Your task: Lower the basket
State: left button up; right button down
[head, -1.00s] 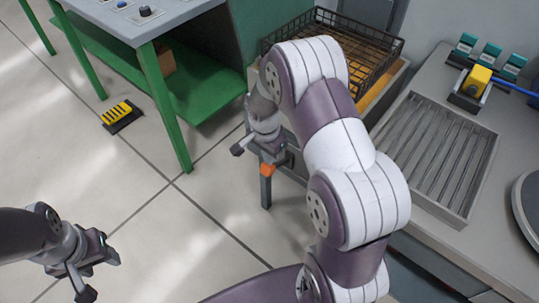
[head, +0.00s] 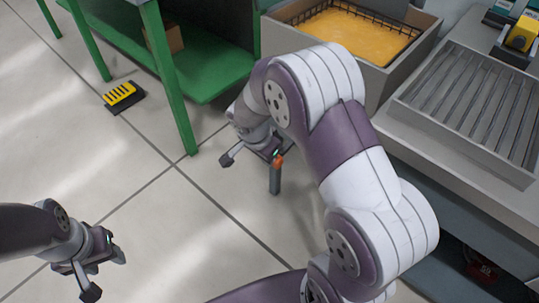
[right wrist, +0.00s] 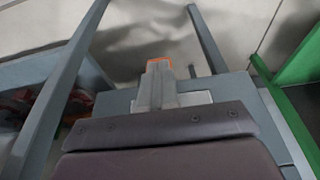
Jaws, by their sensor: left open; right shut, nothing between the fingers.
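The basket (head: 371,20) is a black wire frame at the top of the head view. It sits down inside a grey box (head: 412,60), with a bright yellow surface within its rim. My right gripper (head: 277,157) is shut, in front of the box and lower, apart from the basket. An orange piece and a short grey post show at its end; I cannot tell whether they belong to it. The orange piece (right wrist: 158,63) also shows in the right wrist view. My left gripper (head: 103,268) is open and empty over the floor at lower left.
A green-legged table (head: 172,85) with a low green shelf stands left of the box. A slatted metal tray (head: 475,95) lies on the counter at right. A yellow and black block (head: 122,97) is on the floor. The tiled floor at lower left is clear.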

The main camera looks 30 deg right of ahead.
pick_arm(q)
jog(key=shift+f+b, duration=2.3)
jog(key=shift+f, duration=0.5)
pick_arm(e)
notch_tip(320, 180, down, 6)
jog(key=shift+w+d, duration=0.15)
jog(key=shift+d, duration=0.15)
